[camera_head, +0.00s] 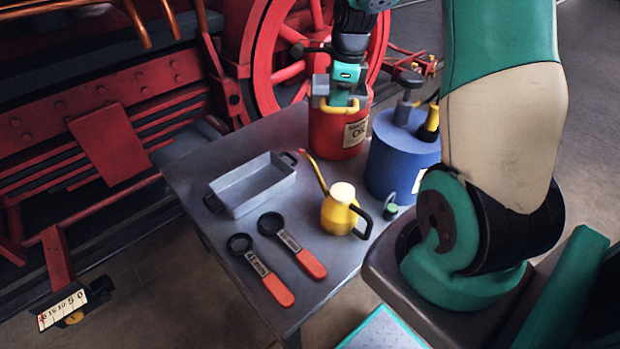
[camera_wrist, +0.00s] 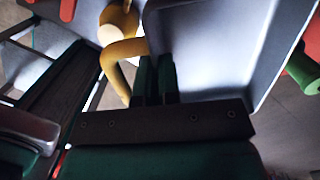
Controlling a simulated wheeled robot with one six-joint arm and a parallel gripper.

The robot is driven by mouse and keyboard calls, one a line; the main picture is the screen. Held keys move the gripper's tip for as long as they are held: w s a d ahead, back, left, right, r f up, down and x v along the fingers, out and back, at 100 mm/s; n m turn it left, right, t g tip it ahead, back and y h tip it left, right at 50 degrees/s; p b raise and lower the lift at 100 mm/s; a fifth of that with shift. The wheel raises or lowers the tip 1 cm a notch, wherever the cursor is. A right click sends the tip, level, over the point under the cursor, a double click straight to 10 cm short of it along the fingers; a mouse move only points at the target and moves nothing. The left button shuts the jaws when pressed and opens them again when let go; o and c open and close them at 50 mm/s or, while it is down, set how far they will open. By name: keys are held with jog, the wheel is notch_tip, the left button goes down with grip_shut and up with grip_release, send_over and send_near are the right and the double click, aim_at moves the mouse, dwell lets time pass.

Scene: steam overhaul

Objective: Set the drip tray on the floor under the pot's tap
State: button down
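The drip tray (camera_head: 231,196), a shallow grey rectangular tray with dark end handles, stands on the left of the table, and looks empty. My gripper (camera_head: 343,99) points down at the red oil can's top, apart from the tray. In the wrist view my gripper's dark green fingers (camera_wrist: 155,80) are close together. A yellow curved part (camera_wrist: 122,60) passes by them; I cannot tell whether they hold anything. A small green-topped fitting (camera_head: 391,209) shows by the foot of the blue container (camera_head: 398,170); I cannot tell whether it is the pot's tap.
The grey table (camera_head: 185,178) also holds a red oil can (camera_head: 331,137), a yellow oiler (camera_head: 337,215) and two orange-handled spanners (camera_head: 290,245) (camera_head: 262,275). Red machinery (camera_head: 110,140) with a spoked wheel stands behind. Bare floor (camera_head: 170,300) shows left of the table.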

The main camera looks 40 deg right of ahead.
aim_at(329, 189)
notch_tip(329, 189, down, 27)
jog(key=b, duration=0.6)
jog(key=shift+r, duration=0.1)
jog(key=c, duration=1.8)
grip_release()
jog(key=shift+f, duration=0.2)
jog(key=o, duration=0.5)
